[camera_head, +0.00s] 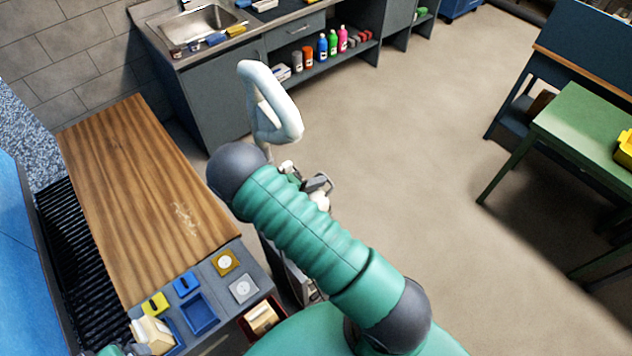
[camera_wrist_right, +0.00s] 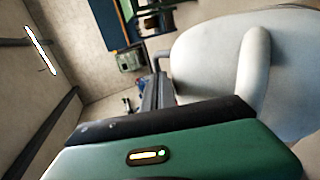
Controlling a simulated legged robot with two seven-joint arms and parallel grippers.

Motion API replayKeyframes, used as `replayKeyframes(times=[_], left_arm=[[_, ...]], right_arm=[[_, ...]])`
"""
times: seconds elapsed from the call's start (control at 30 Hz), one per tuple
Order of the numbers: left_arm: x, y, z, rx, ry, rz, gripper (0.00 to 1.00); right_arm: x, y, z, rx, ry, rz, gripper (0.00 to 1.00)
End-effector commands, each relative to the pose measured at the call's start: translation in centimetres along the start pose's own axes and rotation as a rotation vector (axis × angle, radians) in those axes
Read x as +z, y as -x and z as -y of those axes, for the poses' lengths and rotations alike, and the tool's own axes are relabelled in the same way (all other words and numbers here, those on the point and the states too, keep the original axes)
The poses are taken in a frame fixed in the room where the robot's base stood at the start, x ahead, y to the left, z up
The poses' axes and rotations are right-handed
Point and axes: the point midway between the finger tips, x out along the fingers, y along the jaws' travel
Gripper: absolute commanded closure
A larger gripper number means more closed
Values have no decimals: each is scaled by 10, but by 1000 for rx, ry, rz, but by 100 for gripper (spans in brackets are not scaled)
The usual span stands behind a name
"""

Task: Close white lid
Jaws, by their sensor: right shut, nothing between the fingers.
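A pale grey-white square lid (camera_head: 243,288) with a round mark lies on the grey front section of the bench; I take it as the white lid, but cannot tell whether it is raised. My right gripper (camera_head: 318,184) is beyond my green arm, away from the bench and over the floor side. Its shut fingers (camera_wrist_right: 157,92) show in the right wrist view, holding nothing. At the bottom left, a green and dark part beside a cream block looks like the edge of my left gripper (camera_head: 118,350); its fingers are not clear.
The wooden bench top (camera_head: 140,190) is mostly clear. A sink counter (camera_head: 185,35) stands behind. A green table (camera_head: 590,130) stands right; the floor between is free.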

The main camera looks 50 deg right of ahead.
Motion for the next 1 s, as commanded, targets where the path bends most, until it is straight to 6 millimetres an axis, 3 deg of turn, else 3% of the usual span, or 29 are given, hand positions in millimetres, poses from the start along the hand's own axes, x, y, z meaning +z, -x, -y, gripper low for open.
replayKeyframes(times=[0.33,0.8,1.0], left_arm=[[3,-12,0,0,0,0,12],[11,-48,0,0,0,0,12],[14,-61,0,0,0,0,12]], right_arm=[[1,-23,9,-136,-7,3,100],[1,-70,41,-467,-13,1,100],[1,-78,52,-475,-7,0,100]])
